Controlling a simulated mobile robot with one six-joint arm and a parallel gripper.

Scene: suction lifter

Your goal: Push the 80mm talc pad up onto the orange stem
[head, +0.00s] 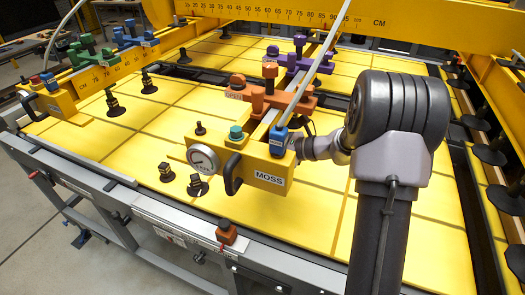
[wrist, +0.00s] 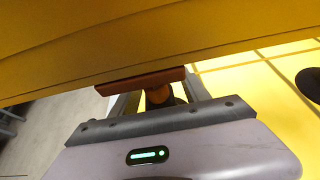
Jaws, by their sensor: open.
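My gripper (wrist: 152,97) is open in the wrist view, its dark jaws below a reddish-brown slab (wrist: 140,80). In the head view my wrist (head: 322,149) reaches in from the right beside the yellow MOSS box, which hides the jaws. An orange crossbar (head: 295,104) is on the lifter's beam behind that box. I cannot make out the talc pad in either view.
The yellow MOSS box (head: 262,165) has a gauge (head: 203,159) and black handle. A yellow beam (wrist: 130,40) lies close above my gripper in the wrist view. Yellow sheets (head: 110,140) cover the table. Black suction pads (head: 197,186) stand around, several at right. Purple crossbar (head: 295,60) stands farther back.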

